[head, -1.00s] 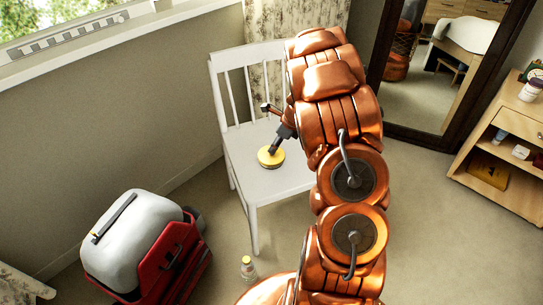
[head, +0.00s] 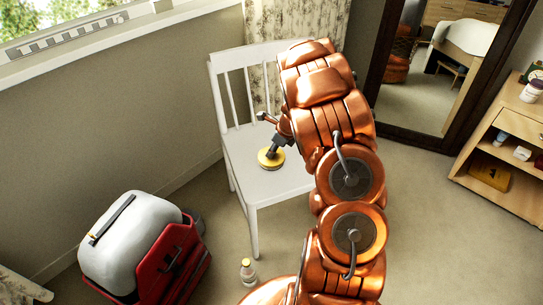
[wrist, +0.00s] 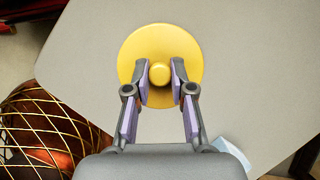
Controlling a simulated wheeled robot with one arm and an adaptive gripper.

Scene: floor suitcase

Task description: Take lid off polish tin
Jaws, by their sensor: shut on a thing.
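The polish tin's yellow round lid (wrist: 160,38) shows from above in the wrist view, with a small round yellow knob (wrist: 159,73) near its middle. In the head view the yellow lid (head: 271,163) is at the seat of the white chair (head: 240,185). My gripper (wrist: 160,75) is shut on the knob, one fingertip on each side. It also shows in the head view (head: 275,150), coming down onto the lid from above. The tin's body under the lid is hidden in the wrist view, and I cannot tell whether lid and tin are apart.
A red and grey suitcase (head: 130,245) stands on the floor at left. A small bottle (head: 248,271) stands on the floor by the chair. A wire basket (wrist: 40,135) shows at lower left in the wrist view. A mirror (head: 420,80) and wooden shelf (head: 510,150) are at right.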

